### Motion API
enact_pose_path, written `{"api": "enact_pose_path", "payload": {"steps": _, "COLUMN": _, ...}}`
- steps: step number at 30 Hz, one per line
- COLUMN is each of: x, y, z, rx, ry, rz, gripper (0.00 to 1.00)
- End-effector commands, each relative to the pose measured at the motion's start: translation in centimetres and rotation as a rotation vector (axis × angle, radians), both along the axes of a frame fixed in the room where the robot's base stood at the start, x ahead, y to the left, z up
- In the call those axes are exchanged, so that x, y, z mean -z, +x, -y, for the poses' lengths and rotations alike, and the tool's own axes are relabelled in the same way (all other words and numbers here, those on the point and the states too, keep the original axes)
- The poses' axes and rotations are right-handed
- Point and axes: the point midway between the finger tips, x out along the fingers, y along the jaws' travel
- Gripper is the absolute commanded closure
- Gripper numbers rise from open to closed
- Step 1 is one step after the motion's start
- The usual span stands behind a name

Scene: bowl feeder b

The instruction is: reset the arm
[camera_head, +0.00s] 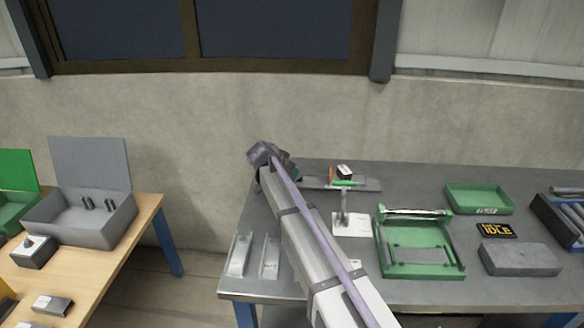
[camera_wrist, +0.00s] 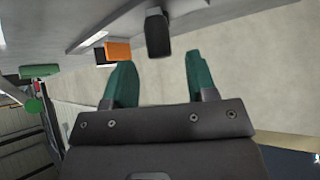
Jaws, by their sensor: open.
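My arm reaches from the lower right up over the left part of the grey metal table (camera_head: 325,284) in the head view. Its end is at the table's back left, and the fingers are mostly hidden there. In the wrist view my gripper (camera_wrist: 161,78) has two green fingers standing well apart, with nothing between them. Beyond the fingertips, at the top, are a black block (camera_wrist: 157,33) and an orange block (camera_wrist: 118,50); they look apart from the fingers.
A small stand (camera_head: 342,204) with coloured parts rises right of my arm. Further right are a green fixture (camera_head: 457,270), a green tray (camera_head: 480,211) and a grey block (camera_head: 518,260). A wooden table (camera_head: 128,229) on the left bears an open grey box (camera_head: 68,236). A wall is behind.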

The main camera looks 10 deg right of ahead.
Motion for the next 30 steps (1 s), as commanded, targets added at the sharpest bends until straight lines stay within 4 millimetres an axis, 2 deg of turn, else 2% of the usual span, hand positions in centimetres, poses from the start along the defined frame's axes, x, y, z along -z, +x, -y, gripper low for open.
{"api": "enact_pose_path", "payload": {"steps": 1, "x": -2.1, "y": -0.9, "z": -0.6, "rx": -0.001, "ry": 0.000, "rz": 0.000, "gripper": 0.48}}
{"api": "enact_pose_path", "payload": {"steps": 6, "x": -4.2, "y": -2.7, "z": -2.3, "rx": -0.001, "ry": 0.001, "rz": 0.000, "gripper": 0.48}}
{"api": "enact_pose_path", "payload": {"steps": 17, "x": -4.0, "y": -3.0, "z": -2.7, "rx": -0.007, "ry": -0.005, "rz": -0.005, "gripper": 0.48}}
{"api": "enact_pose_path", "payload": {"steps": 20, "x": -3.8, "y": -3.5, "z": -2.7, "rx": -0.081, "ry": -0.058, "rz": -0.086, "gripper": 0.48}}
{"api": "enact_pose_path", "payload": {"steps": 22, "x": -2.7, "y": -6.9, "z": -2.5, "rx": -0.200, "ry": -0.085, "rz": -0.242, "gripper": 0.48}}
{"api": "enact_pose_path", "payload": {"steps": 23, "x": -2.0, "y": -9.8, "z": -2.1, "rx": -0.270, "ry": -0.082, "rz": -0.328, "gripper": 0.48}}
{"api": "enact_pose_path", "payload": {"steps": 24, "x": -1.3, "y": -13.5, "z": -0.9, "rx": -0.354, "ry": -0.067, "rz": -0.433, "gripper": 0.48}}
{"api": "enact_pose_path", "payload": {"steps": 26, "x": -0.3, "y": -19.3, "z": 1.0, "rx": -0.481, "ry": -0.021, "rz": -0.572, "gripper": 0.48}}
{"api": "enact_pose_path", "payload": {"steps": 27, "x": 0.2, "y": -23.0, "z": 2.3, "rx": -0.562, "ry": 0.020, "rz": -0.645, "gripper": 0.48}}
{"api": "enact_pose_path", "payload": {"steps": 30, "x": 0.8, "y": -31.3, "z": 4.9, "rx": -0.717, "ry": 0.139, "rz": -0.752, "gripper": 0.48}}
